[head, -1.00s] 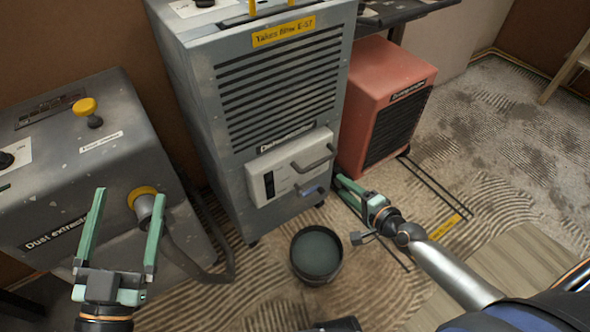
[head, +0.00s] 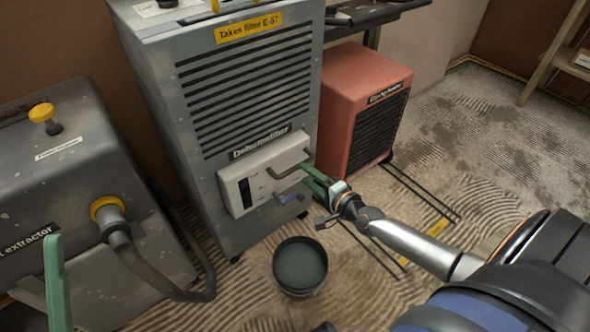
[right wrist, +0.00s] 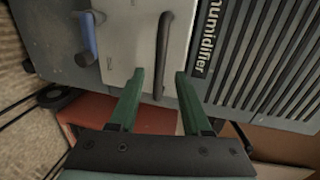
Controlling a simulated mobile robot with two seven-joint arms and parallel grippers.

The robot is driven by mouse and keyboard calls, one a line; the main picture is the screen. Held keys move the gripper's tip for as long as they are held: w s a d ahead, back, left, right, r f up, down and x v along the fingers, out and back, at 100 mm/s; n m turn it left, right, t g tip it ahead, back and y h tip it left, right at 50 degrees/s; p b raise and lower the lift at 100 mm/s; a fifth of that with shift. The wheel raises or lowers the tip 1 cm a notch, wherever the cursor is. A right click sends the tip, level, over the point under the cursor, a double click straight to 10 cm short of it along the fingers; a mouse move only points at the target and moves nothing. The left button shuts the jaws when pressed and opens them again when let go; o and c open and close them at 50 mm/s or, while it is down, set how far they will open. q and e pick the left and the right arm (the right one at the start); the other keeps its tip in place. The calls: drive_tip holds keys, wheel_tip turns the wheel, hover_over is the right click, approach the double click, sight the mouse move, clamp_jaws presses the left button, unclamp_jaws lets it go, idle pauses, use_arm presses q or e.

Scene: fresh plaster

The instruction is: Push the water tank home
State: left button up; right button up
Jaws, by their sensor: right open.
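The water tank (head: 262,172) is the pale panel low on the front of the grey dehumidifier (head: 240,100); it seems to stand slightly proud of the cabinet. It has a dark bar handle (head: 288,171) and a blue lever (head: 289,198) below. My right gripper (head: 311,176) is open at the tank's right side. In the right wrist view its green fingertips (right wrist: 159,75) lie either side of the handle (right wrist: 163,50), over the tank face (right wrist: 128,40); contact cannot be told. Only one finger of my left gripper (head: 57,280) shows, at the lower left.
A dark round bucket (head: 300,266) stands on the floor below the tank. The dust extractor (head: 75,170) with its hose (head: 135,265) is on the left. A red heater (head: 365,110) stands right of the dehumidifier. Ridged floor lies in front.

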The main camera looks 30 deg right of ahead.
sight(298, 168)
drive_tip(key=b+x, duration=0.1)
drive_tip(key=x, duration=0.5)
drive_tip(key=shift+b, duration=0.3)
drive_tip(key=shift+c, duration=0.3)
clamp_jaws()
idle(0.8)
